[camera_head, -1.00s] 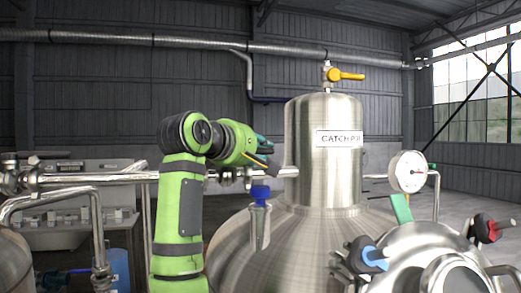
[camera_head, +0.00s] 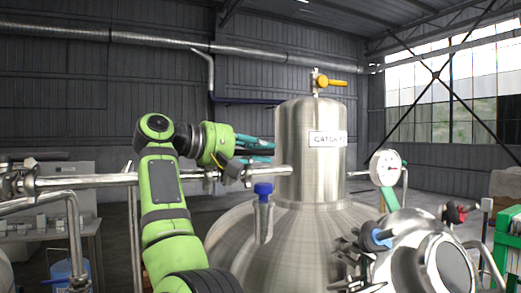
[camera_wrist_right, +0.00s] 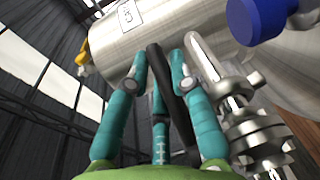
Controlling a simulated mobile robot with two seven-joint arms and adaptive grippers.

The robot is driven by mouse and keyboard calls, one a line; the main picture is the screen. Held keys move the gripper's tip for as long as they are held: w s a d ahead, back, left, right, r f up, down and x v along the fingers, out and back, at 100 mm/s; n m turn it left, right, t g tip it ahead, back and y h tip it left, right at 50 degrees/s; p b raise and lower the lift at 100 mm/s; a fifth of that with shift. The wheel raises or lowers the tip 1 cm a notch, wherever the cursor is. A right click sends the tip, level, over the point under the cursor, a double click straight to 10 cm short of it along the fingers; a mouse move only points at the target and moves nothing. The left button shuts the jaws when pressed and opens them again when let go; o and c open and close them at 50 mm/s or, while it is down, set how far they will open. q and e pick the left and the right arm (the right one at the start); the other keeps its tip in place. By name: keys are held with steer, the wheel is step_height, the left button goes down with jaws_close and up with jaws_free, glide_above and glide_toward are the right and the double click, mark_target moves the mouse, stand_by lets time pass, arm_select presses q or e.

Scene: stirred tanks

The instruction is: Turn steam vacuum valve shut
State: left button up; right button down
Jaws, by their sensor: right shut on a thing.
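My right gripper (camera_head: 268,148) has teal fingers and is beside the horizontal steel pipe (camera_head: 100,181), left of the catch pot (camera_head: 312,160). In the right wrist view its fingers (camera_wrist_right: 160,68) are closed around a black bar-like handle (camera_wrist_right: 158,68). The handle points up toward the steel vessel. No label for the steam vacuum valve can be read, and the fingers partly hide the handle. My left gripper is not in view.
A blue-capped fitting (camera_head: 263,190) stands close below my right gripper; its cap also shows in the wrist view (camera_wrist_right: 262,18). A yellow valve handle (camera_head: 333,83) tops the catch pot. A gauge (camera_head: 385,168) and a blue handle (camera_head: 375,240) are to the right.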

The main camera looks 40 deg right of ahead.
steer(key=shift+s+r, duration=0.1)
steer(key=shift+s, duration=0.05)
steer(key=shift+a+m+g, duration=0.1)
steer(key=shift+m+g, duration=0.3)
steer(key=shift+s+g, duration=0.1)
steer(key=shift+g, duration=0.2)
steer(key=shift+a, duration=0.15)
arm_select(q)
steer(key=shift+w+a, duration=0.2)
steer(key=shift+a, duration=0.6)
arm_select(e)
steer(key=shift+m+g, duration=0.4)
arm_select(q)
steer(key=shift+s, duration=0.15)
arm_select(e)
steer(key=c, duration=1.3)
jaws_free()
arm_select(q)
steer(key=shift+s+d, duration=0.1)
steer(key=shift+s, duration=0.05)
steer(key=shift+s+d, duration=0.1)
